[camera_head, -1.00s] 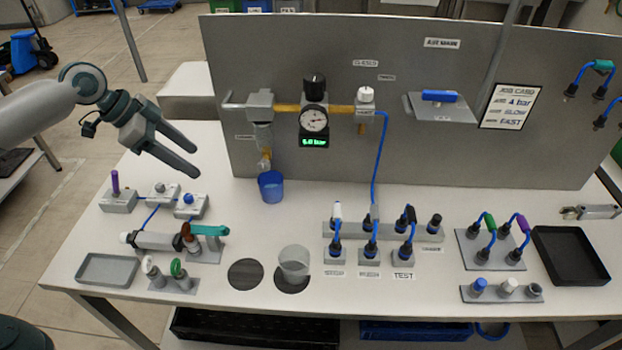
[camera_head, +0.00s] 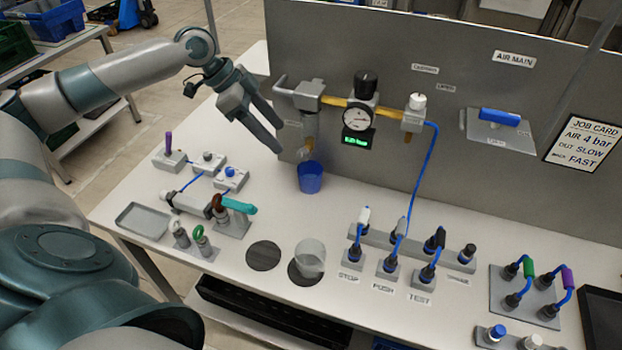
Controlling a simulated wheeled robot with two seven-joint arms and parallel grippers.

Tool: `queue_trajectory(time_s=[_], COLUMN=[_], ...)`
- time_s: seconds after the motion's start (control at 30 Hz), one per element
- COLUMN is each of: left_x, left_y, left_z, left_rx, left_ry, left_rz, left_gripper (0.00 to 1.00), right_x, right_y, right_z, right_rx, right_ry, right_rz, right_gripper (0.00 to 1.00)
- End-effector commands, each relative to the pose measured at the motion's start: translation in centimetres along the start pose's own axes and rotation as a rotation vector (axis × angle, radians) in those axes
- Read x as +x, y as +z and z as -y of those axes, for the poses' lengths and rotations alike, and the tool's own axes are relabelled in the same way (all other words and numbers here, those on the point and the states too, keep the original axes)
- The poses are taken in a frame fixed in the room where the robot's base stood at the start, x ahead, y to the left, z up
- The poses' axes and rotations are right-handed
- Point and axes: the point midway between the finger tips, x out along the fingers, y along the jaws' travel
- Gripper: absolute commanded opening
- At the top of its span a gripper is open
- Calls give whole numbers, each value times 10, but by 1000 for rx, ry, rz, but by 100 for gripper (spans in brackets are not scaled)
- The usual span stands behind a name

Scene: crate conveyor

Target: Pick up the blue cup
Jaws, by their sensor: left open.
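The blue cup (camera_head: 310,178) stands upright on the white table, close to the grey back panel and under the filter bowl at the left of the air unit. My left gripper (camera_head: 280,137) is open and empty. It is in the air up and to the left of the cup, its two fingers pointing down and right toward it, and it does not touch the cup. My right gripper is not in view.
The filter bowl (camera_head: 304,142) hangs right above the cup, with the gauge (camera_head: 357,119) to its right. Small valve blocks (camera_head: 208,163) lie to the left. The table between the two cups is clear.

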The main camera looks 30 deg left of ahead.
Motion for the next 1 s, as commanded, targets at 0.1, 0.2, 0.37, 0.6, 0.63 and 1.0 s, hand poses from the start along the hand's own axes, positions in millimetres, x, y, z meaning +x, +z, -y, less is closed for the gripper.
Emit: queue_trajectory(time_s=[0.1, 0.2, 0.37, 0.6, 0.63, 1.0], left_x=[10, 24, 52, 94, 98, 119], left_y=[-1, -1, -2, -1, -1, 1], left_z=[-1, -1, -2, -2, -1, -1], left_rx=[-1, -1, -1, -1, -1, 0], left_ry=[4, 4, 5, 5, 3, 0], left_rz=[0, 0, -1, 0, -1, -1], left_gripper=[58, 58, 58, 58, 58, 58], right_x=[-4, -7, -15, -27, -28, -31], right_y=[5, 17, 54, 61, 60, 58], right_z=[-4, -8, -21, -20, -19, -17], right_rx=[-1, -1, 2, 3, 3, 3], right_ry=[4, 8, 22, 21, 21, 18], right_rz=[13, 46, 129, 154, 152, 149], right_gripper=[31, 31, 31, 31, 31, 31])
